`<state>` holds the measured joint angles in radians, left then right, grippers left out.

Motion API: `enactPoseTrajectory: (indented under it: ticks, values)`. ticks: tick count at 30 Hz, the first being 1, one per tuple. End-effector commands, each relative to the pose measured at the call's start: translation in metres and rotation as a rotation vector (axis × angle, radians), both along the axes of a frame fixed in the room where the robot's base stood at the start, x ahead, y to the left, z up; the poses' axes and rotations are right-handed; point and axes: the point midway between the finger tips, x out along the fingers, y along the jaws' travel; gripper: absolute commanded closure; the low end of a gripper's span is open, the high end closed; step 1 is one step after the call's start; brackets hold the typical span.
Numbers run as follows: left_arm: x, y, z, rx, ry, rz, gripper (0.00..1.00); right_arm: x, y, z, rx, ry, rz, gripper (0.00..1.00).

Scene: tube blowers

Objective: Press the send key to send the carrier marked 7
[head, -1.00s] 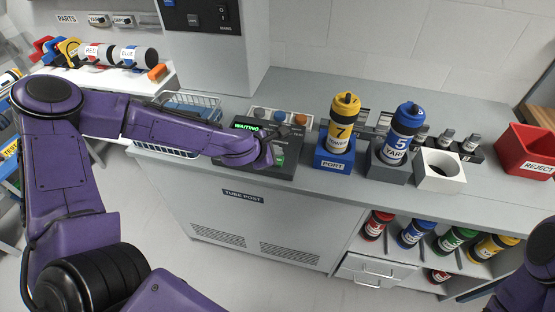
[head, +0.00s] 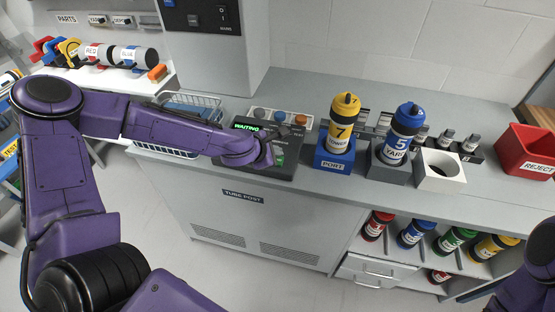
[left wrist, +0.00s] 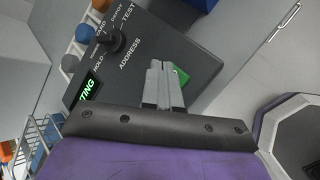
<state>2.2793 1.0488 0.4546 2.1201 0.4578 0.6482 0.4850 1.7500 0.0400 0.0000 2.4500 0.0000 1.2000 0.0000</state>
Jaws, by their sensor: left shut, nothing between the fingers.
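The yellow carrier marked 7 (head: 342,122) stands upright in the blue block labelled PORT (head: 335,163). The dark control panel (head: 234,166) has a lit green display reading WAITING (head: 246,126). My left gripper (head: 268,158) is over the panel with its fingers shut and empty. In the left wrist view the closed fingertips (left wrist: 158,67) are just beside a green key (left wrist: 181,76), covering part of it. I cannot tell whether they touch it. A black selector knob (left wrist: 114,41) with address labels also shows there. My right gripper is out of view.
A blue carrier marked 5 (head: 404,134) stands in a grey block right of the port. A white block with a hole (head: 440,184) and a red REJECT bin (head: 530,152) are further right. A wire basket (head: 149,149) stands left of the panel.

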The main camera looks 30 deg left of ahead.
Motion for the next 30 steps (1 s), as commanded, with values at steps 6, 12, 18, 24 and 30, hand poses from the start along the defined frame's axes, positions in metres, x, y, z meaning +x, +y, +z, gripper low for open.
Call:
enactPoseTrajectory:
  ticks: [6, 12, 18, 24, 30]
  values:
    - [0.0000, 0.0000, 0.0000, 0.000, 0.000, 0.000, 1.00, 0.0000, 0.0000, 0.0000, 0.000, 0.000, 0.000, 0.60]
    - [-0.0001, 0.0000, -0.0015, 0.000, 0.000, 0.000, 1.00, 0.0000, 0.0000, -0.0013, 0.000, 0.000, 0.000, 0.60]
    - [-0.0002, -0.0001, -0.0093, 0.001, 0.000, -0.001, 1.00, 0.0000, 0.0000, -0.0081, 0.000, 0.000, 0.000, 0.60]
    - [-0.0002, -0.0001, -0.0083, 0.001, 0.000, -0.001, 1.00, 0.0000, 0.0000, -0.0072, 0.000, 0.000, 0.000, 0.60]
    - [-0.0003, -0.0002, -0.0091, 0.000, 0.000, 0.000, 1.00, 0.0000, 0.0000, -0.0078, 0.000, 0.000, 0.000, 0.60]
